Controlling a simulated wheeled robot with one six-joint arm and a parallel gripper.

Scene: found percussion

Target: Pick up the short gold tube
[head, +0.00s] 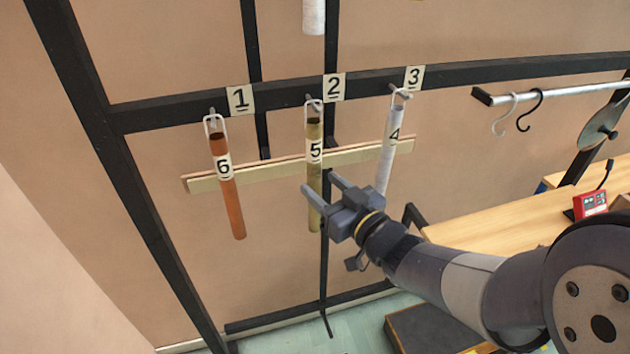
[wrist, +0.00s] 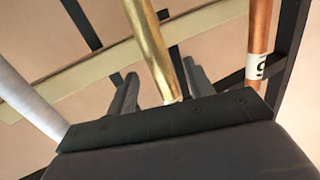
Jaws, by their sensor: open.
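The gold tube (head: 314,180) hangs upright from a loop on the peg below label 2 and bears the label 5. My gripper (head: 320,184) is open at its lower half. Its two fingers show on either side of the tube in the head view. In the wrist view the gold tube (wrist: 150,45) runs down between the two grey fingers, its near end close to the gripper body. I cannot tell whether either finger touches it.
A copper tube (head: 228,195) labelled 6 hangs to the left, and a white tube (head: 387,160) labelled 4 hangs to the right, close to my gripper. A wooden strip (head: 265,168) crosses behind the tubes. A wooden desk (head: 500,218) stands at right.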

